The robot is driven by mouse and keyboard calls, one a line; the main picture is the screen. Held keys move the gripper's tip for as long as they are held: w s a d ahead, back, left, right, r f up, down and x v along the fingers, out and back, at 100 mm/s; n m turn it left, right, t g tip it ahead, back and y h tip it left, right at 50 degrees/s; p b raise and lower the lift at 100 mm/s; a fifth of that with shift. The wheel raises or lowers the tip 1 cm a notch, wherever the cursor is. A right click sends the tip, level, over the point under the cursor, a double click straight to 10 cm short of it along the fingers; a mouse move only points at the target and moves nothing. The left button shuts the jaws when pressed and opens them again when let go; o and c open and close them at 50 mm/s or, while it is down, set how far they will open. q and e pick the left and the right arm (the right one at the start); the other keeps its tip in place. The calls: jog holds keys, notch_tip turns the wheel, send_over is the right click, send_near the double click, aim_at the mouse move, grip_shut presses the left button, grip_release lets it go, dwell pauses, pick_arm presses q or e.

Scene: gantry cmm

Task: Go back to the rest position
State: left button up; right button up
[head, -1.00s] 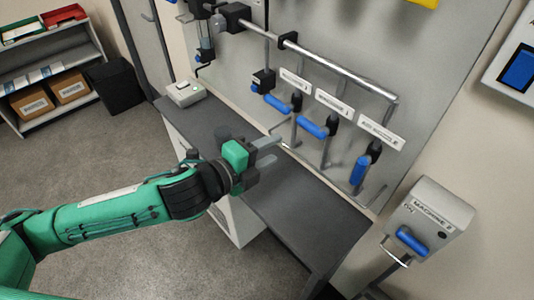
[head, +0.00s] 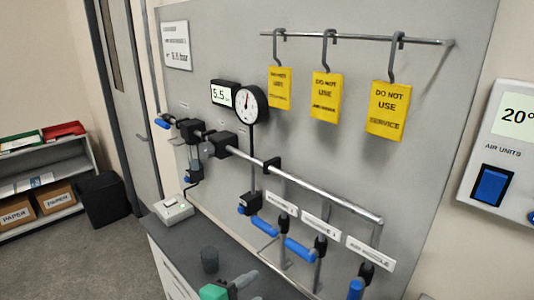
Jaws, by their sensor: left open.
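My left gripper (head: 248,281) shows at the bottom edge of the head view, with its green body (head: 213,292) partly cut off. Its grey fingers are apart with nothing seen between them, and they point right over the dark bench (head: 190,250). The rest of my left arm is below the picture. My right gripper is not in view.
A grey panel behind the bench carries a metal pipe (head: 325,196), blue-handled valves (head: 300,249), a gauge (head: 251,104) and yellow "do not use" tags (head: 388,110). A dark cylinder (head: 209,260) and a small light box (head: 174,210) stand on the bench.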

pick_arm(q)
jog(key=s+a+f+n+g+y, duration=0.85)
jog(key=s+a+f+n, duration=1.1)
jog(key=f, duration=0.25)
notch_tip(320, 180, down, 30)
jog(key=g, duration=0.1)
jog(key=s+a+f+g, duration=0.1)
jog(key=s+a+f, duration=0.2)
jog(key=s+f, duration=1.7)
jog(key=shift+a+f, duration=0.15)
jog(key=shift+f, duration=0.1)
jog(key=shift+m+y, duration=0.25)
